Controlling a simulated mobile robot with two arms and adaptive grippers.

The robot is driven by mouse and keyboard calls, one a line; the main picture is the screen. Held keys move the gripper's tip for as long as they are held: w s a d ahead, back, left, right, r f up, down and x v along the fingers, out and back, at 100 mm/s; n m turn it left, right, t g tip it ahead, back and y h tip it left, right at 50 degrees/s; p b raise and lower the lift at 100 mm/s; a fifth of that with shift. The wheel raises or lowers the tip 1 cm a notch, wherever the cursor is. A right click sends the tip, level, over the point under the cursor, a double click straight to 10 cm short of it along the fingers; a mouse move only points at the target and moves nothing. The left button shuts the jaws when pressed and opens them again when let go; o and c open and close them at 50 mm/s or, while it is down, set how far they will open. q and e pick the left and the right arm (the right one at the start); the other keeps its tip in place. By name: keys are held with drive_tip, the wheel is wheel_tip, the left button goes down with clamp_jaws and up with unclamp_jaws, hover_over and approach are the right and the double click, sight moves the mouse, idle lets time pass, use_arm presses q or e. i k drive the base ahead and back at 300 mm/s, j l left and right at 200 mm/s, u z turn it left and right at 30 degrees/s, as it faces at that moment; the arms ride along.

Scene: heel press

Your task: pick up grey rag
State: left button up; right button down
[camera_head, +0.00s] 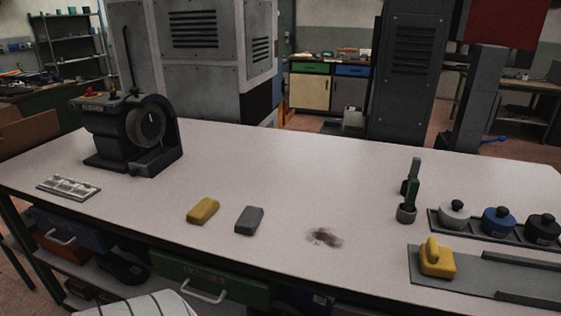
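The grey rag (249,220) looks like a small folded grey block. It lies flat on the white workbench (300,165), near the front edge and left of the middle. A yellow block-shaped piece (203,211) lies just left of it, with a small gap between them. Nothing covers the rag. Neither of my grippers shows in the head view.
A black machine (132,133) stands at the bench's left, with a small grey tray (68,187) before it. At right are a dark green upright tool in a cup (406,213), lidded pots (499,220) and a yellow handled piece (437,258) on a grey plate. The bench middle is clear.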

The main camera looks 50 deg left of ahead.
sight(248, 223)
drive_tip(key=u, duration=1.9)
drive_tip(key=j+u, duration=0.1)
drive_tip(key=j, duration=0.2)
